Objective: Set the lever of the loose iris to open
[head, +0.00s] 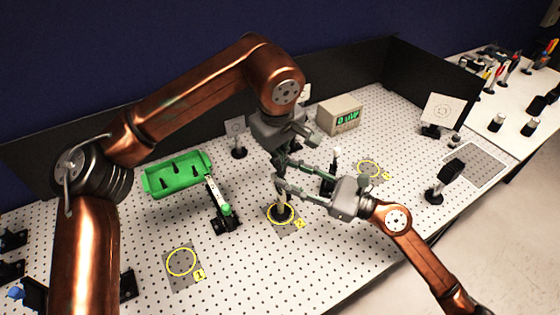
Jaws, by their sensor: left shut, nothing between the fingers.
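A small dark post-mounted part (283,212) stands upright in the yellow ring marked 2. It may be the loose iris, but its upper part is crowded by my fingers and its lever cannot be made out. My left gripper (281,164) reaches down from above, shut, with its fingertips just over this part. My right gripper (279,180) comes in from the right with its fingers around or beside the part's top. Whether the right fingers touch or grip it cannot be told.
A green tray (150,181) with dark posts lies left. A green-tipped mount (223,221) stands between tray and ring 2. Ring 1 (182,262) is empty. A display box (339,115), a white card (441,110) and a dark mount (447,178) stand behind and right.

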